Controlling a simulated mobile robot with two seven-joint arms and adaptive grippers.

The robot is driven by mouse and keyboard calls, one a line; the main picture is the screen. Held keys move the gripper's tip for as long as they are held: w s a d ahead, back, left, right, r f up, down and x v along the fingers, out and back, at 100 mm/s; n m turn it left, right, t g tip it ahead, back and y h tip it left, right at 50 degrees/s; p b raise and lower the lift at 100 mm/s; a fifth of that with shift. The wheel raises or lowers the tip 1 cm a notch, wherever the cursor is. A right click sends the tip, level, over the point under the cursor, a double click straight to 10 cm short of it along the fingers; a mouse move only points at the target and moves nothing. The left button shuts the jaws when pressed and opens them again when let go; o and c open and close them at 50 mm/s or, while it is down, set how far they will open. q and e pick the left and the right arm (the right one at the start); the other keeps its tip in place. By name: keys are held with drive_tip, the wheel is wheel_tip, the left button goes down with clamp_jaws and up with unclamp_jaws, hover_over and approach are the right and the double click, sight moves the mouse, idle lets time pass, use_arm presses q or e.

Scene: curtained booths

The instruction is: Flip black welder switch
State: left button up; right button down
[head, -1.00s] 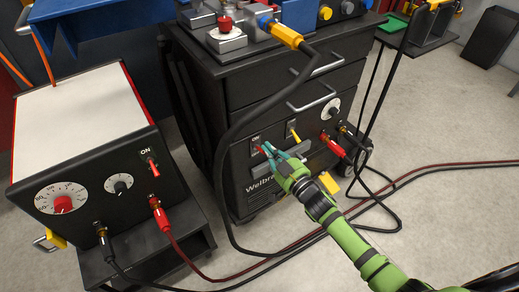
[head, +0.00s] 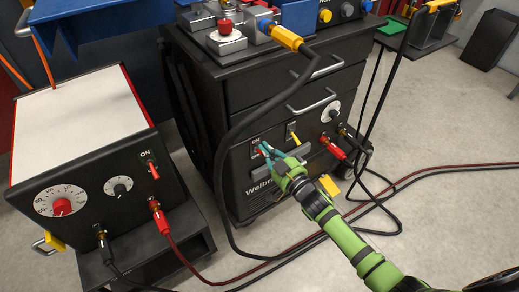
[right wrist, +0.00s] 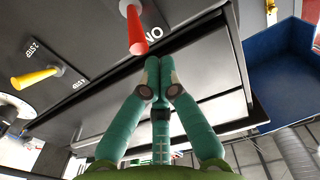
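The black welder (head: 236,178) is the black cabinet in the middle of the head view, with "Welbr..." lettering. Its ON switch has a red lever (right wrist: 137,30), which sticks out beside the ON label in the right wrist view. My right gripper (right wrist: 160,64) has its green fingertips together, empty, just beside and below the lever's tip in that view. Whether they touch the lever I cannot tell. In the head view the right gripper (head: 264,149) is at the switch and partly hides it. My left gripper is not in view.
A yellow lever (right wrist: 38,77) marked with step labels sits near the ON switch. Red and black cables (head: 335,150) plug in at the welder's right. A white-topped unit (head: 80,115) with its own red ON switch (head: 152,168) stands left. Cables cross the open floor.

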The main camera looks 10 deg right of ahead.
idle(0.6)
drive_tip(key=shift+f, duration=0.1)
drive_tip(key=shift+f+b, duration=1.95)
drive_tip(key=shift+f, duration=0.4)
drive_tip(key=r+p+v, duration=0.1)
drive_tip(key=p+v, duration=0.4)
drive_tip(key=v, duration=0.2)
drive_tip(key=shift+r, duration=0.4)
